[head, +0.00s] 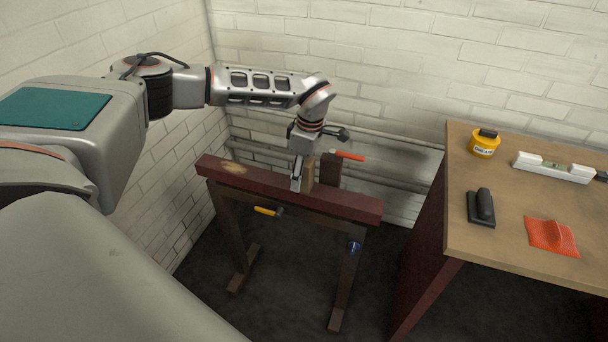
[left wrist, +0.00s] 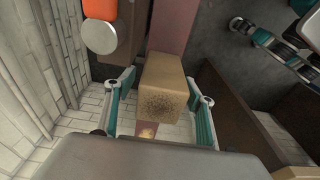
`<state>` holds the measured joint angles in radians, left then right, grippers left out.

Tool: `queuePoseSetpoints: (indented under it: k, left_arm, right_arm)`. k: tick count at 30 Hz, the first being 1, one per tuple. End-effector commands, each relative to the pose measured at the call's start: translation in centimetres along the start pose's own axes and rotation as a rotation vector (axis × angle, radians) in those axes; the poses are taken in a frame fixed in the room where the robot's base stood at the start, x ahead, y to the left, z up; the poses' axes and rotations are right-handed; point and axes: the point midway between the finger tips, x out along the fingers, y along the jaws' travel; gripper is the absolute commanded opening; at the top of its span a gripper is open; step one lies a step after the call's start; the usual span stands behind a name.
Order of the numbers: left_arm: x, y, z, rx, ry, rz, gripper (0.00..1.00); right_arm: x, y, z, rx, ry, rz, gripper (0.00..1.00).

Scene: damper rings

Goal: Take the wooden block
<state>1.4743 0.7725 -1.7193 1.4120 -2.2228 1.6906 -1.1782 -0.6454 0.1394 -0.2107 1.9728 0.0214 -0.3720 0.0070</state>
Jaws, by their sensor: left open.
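The wooden block (head: 309,174) is light tan and stands on the dark red beam of a sawhorse (head: 352,205). In the left wrist view the block (left wrist: 163,85) lies between the two fingers of my left gripper (left wrist: 159,98), with a gap visible on each side. In the head view my left gripper (head: 297,184) points down at the beam, and its finger hides part of the block. The gripper is open. A teal and grey mechanism (left wrist: 272,42) at the upper right of the left wrist view looks like my right gripper; its jaws are unclear.
A darker brown block (head: 330,172) with an orange-handled tool (head: 348,155) stands just right of the wooden block. A yellow-handled hammer (head: 267,211) hangs on the sawhorse. A workbench (head: 480,240) with several tools is at the right. White brick walls are close behind.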

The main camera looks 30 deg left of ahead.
Motion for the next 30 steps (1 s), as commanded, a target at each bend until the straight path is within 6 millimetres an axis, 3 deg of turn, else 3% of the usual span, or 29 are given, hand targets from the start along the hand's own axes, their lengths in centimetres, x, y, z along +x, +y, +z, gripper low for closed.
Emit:
queuePoseSetpoints:
  k: [7, 8, 12, 13, 23, 30]
  left_arm:
    - [0.4, 0.0, 0.0, 0.000, -0.001, 0.001, 0.54]
    - [0.4, 0.0, 0.0, 0.000, -0.001, 0.001, 0.49]
    - [0.4, 0.0, 0.0, 0.000, -0.001, 0.001, 0.13]
    - [0.4, 0.0, 0.0, 0.000, -0.001, 0.000, 0.09]
    - [0.2, 0.1, 0.0, -0.001, -0.002, 0.001, 0.09]
    - [-1.7, 0.1, -0.2, -0.002, -0.003, 0.004, 0.09]
  right_arm:
    - [0.0, 0.0, 0.0, -0.001, 0.000, 0.000, 0.30]
    - [0.0, 0.0, 0.0, -0.001, 0.000, 0.000, 0.30]
    - [0.0, 0.0, 0.0, -0.001, 0.000, 0.001, 0.30]
    - [0.0, 0.0, 0.0, -0.001, 0.000, 0.001, 0.30]
    - [0.0, 0.1, -0.1, -0.001, 0.001, 0.001, 0.30]
    - [-0.1, 0.1, -0.4, 0.000, 0.004, 0.002, 0.30]
